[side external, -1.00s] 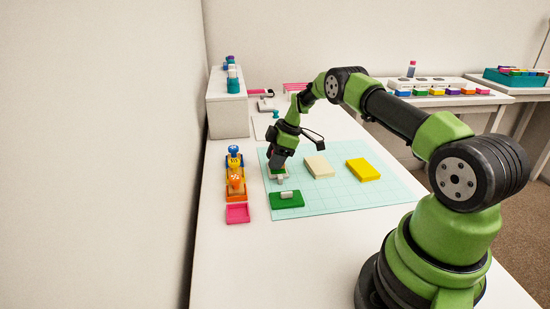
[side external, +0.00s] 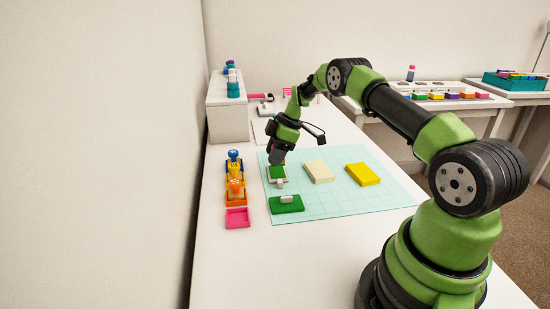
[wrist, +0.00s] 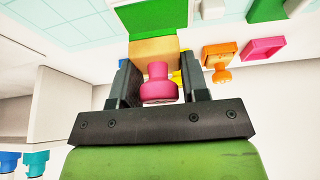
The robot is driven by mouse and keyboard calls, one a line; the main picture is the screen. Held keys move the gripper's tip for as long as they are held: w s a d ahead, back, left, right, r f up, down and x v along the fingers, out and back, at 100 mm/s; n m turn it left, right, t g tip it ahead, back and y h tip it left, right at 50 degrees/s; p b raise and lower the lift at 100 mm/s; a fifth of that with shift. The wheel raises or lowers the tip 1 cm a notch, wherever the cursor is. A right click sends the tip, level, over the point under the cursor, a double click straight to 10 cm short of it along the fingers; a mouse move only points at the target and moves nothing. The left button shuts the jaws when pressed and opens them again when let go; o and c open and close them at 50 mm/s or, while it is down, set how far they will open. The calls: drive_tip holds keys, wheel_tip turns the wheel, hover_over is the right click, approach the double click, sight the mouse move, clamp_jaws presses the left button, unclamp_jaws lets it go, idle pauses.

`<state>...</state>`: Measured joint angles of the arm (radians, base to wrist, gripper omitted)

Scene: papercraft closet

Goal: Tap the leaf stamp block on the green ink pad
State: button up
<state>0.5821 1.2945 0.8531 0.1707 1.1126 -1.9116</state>
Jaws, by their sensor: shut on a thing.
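In the wrist view, my gripper (wrist: 158,85) is shut on the stamp block (wrist: 155,48), a wooden block with a pink knob. Its stamp face is turned away, so no leaf shows. The green ink pad (wrist: 165,17) lies just beyond the block. In the side view, the pad (side external: 277,172) is open on the mat, its green surface showing. My gripper (side external: 278,157) is right above its far part, and the held block is largely hidden there. I cannot tell whether the block touches the pad.
A cream block (side external: 319,172) and a yellow block (side external: 362,174) lie to the right on the mat. At left, stamps stand in coloured trays; the pink tray (side external: 237,217) is empty.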

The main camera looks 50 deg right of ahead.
drive_tip(key=shift+r, duration=1.45)
